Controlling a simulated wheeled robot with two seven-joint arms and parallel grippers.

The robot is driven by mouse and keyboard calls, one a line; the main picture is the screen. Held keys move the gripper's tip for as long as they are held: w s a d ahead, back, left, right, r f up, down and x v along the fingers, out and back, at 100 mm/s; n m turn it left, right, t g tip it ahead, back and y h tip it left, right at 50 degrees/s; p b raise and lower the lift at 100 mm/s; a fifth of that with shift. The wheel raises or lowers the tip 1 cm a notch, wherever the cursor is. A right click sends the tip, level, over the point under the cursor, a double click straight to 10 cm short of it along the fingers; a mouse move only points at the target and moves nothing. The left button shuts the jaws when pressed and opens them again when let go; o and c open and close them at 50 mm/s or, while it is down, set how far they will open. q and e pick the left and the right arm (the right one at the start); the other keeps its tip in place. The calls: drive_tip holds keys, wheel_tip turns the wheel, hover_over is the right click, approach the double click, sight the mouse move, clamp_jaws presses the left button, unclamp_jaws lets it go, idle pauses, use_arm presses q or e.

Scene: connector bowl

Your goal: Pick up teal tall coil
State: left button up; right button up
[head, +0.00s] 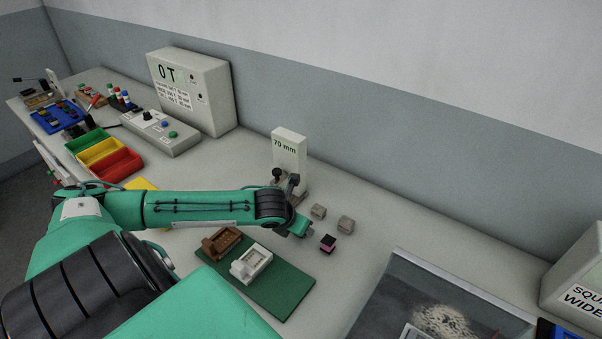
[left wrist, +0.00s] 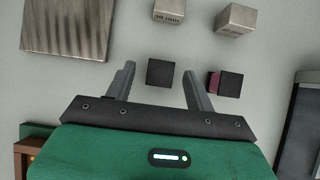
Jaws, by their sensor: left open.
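My left gripper (left wrist: 158,85) is open in the left wrist view, pointing down over the table. A small black-topped block (left wrist: 160,73) lies in the gap between its fingertips, apart from both. Only its dark top shows, so I cannot tell whether its sides are teal. A second black-topped block with a pink side (left wrist: 226,84) sits just right of the right finger; it also shows in the head view (head: 328,243). In the head view my left gripper (head: 299,231) hides the first block. No clearly teal coil shows in either view.
Two grey metal blocks (head: 318,211) (head: 346,224) stand behind, and a tall 70 mm block (head: 288,150) stands further back. A green board (head: 290,301) with brown and white fixtures lies in front. A dark-framed tray (head: 385,285) is to the right.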

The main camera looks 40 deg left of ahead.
use_arm(q)
drive_tip(key=shift+w+f, duration=0.2)
drive_tip(key=shift+f, duration=0.1)
use_arm(e)
drive_tip(key=shift+d+r, duration=0.1)
drive_tip(key=shift+d, duration=0.15)
use_arm(q)
drive_tip(key=c, duration=1.1)
drive_tip(key=shift+o, duration=0.2)
